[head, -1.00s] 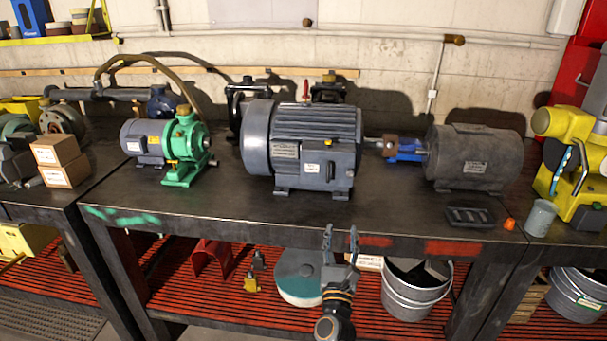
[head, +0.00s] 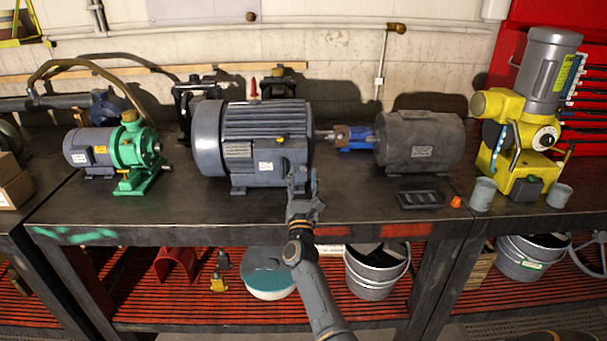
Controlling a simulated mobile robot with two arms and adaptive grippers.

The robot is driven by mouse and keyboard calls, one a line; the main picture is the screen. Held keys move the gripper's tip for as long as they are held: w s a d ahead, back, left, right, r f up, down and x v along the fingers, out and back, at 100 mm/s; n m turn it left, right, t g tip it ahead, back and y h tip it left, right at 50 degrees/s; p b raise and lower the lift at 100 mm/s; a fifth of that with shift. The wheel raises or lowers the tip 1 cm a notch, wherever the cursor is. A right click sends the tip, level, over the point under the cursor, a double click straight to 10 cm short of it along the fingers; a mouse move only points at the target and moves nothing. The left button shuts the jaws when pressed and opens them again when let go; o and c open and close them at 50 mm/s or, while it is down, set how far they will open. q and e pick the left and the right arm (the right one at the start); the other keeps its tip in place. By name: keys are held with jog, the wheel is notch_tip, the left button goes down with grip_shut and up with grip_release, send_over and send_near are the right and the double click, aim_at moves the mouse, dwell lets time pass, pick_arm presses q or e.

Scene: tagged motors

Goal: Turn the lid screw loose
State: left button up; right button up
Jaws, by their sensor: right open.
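The large grey-blue motor (head: 215,150) stands on the dark metal workbench in the middle of the head view. Its terminal box with a flat lid (head: 284,157) is on the front side. A small yellow screw (head: 281,139) shows at the upper part of the lid; it is too small to tell how far it is turned in. My right gripper (head: 303,178) is open with its fingers pointing up, in front of the lower right of the motor. It appears below and right of the screw, and its jaws look empty.
A green pump (head: 130,152) with a small motor stands at left. A dark grey motor (head: 422,143) and a black tray (head: 420,199) are at right. A yellow machine (head: 515,160) and cups stand farther right. The bench's front edge (head: 180,231) runs below.

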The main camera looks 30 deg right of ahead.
jog(key=shift+w+d, duration=0.15)
jog(key=shift+w, duration=0.05)
grip_shut()
jog(key=shift+n, duration=0.5)
